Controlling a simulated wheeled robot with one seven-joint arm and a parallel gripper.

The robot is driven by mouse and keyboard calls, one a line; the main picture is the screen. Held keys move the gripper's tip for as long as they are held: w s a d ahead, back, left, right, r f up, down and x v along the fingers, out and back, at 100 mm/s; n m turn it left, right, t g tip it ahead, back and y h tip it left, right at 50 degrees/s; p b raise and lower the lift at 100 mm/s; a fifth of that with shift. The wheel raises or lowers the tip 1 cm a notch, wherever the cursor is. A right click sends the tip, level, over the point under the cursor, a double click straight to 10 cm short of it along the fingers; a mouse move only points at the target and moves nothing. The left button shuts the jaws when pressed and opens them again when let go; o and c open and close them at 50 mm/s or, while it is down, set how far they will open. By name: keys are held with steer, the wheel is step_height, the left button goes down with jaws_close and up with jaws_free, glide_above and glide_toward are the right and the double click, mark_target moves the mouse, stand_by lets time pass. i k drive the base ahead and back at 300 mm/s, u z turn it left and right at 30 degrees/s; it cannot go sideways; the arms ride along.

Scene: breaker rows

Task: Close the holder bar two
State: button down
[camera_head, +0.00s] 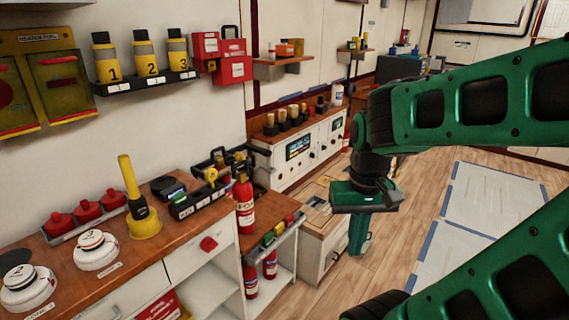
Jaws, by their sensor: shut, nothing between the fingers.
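A black wall holder (146,82) carries yellow-and-black canisters marked 1, 2 and 3. The canister marked 2 (146,52) stands upright in the middle. No bar is clearly visible on this holder, and I cannot tell which part is holder bar two. A black rack (186,208) with yellow and coloured items stands on the wooden counter; its details are too small to tell. My gripper (358,246) points down, shut and empty, over the floor right of the counters. It is well apart from both the wall holder and the rack.
A wooden counter (88,262) holds round white devices, red knobs and a yellow plunger-like tool (138,195). A red extinguisher (244,203) stands at its right end. Red boxes (234,62) hang beside the wall holder.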

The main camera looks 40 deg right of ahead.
mark_target(255, 165)
steer(key=z, duration=0.1)
steer(key=i, duration=1)
steer(key=u, duration=0.05)
